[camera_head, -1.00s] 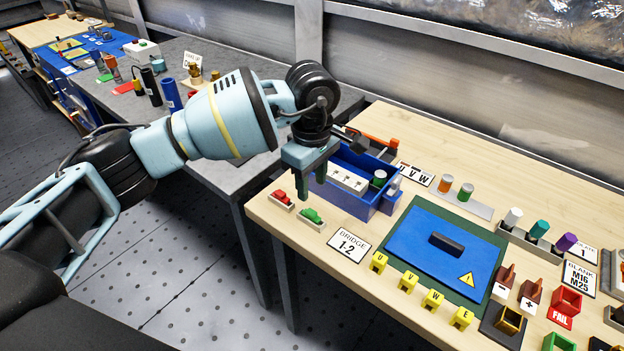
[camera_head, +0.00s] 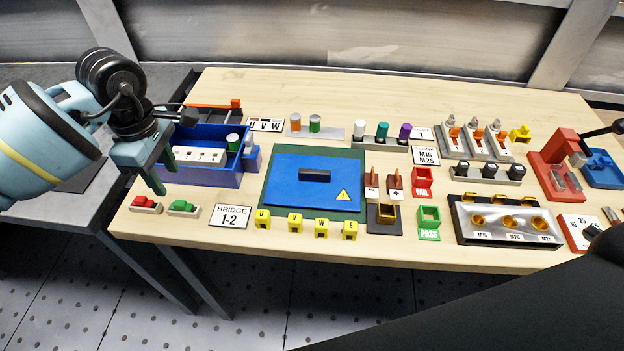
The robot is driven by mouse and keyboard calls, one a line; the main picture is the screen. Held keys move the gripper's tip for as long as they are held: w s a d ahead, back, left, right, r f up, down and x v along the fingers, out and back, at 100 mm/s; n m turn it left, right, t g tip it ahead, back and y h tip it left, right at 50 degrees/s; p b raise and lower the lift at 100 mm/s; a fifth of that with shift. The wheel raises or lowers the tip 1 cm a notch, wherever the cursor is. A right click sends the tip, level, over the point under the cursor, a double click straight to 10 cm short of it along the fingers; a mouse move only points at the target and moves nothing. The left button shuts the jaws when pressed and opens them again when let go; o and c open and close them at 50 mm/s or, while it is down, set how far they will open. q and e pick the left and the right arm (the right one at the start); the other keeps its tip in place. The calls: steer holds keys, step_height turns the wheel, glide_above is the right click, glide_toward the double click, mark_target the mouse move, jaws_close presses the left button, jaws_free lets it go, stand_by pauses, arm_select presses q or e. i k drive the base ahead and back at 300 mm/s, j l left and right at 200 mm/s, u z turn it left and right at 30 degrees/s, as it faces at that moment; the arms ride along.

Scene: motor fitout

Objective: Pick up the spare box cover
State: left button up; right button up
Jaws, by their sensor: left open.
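The spare box cover (camera_head: 290,190) is a flat blue plate with a black bar handle (camera_head: 314,175) and a yellow warning triangle. It lies flat on a dark green mat (camera_head: 342,152) on the wooden bench. My left gripper (camera_head: 163,174) is open, with its fingers pointing down and nothing between them. It is left of the cover, in front of the left part of the blue open box (camera_head: 207,178), above the red and green pieces. My right gripper is not in view.
Yellow lettered blocks (camera_head: 294,222) stand along the cover's front edge. Brown plus and minus pieces (camera_head: 393,183) stand close to its right. Coloured cylinders (camera_head: 382,131) are behind. The blue open box stands between my left gripper and the cover's left side.

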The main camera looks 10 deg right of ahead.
mark_target(295, 181)
steer(key=k+l+z, duration=0.1)
steer(key=l+z, duration=0.15)
steer(key=l, duration=0.55)
steer(key=l+z, duration=0.25)
steer(key=l, duration=0.55)
